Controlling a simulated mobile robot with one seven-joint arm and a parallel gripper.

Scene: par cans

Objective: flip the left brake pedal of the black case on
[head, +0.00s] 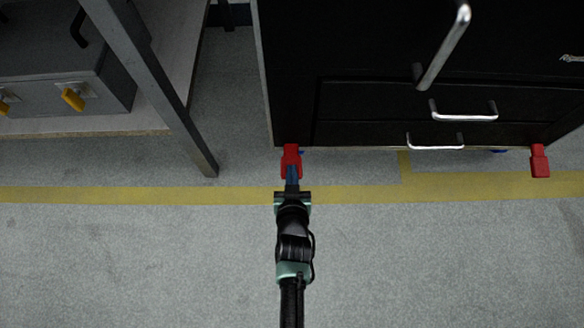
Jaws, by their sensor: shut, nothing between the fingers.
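The black case (360,110) stands at the upper right with metal handles on its drawers. Its left brake pedal (291,155) is red and sticks out at the bottom left corner. A second red pedal (539,160) sticks out at the bottom right corner. My gripper (292,182) is shut and empty, with its tips at the near edge of the left pedal. From this view I cannot tell whether the tips touch the pedal or are above it. The tips partly cover the pedal's near end, and the pedal's tilt is hard to read.
A metal-legged table (165,95) stands to the left, its leg reaching the floor near the case. A grey box (110,85) with yellow latches sits on its lower shelf. The grey floor (430,260) with yellow tape lines is clear in front.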

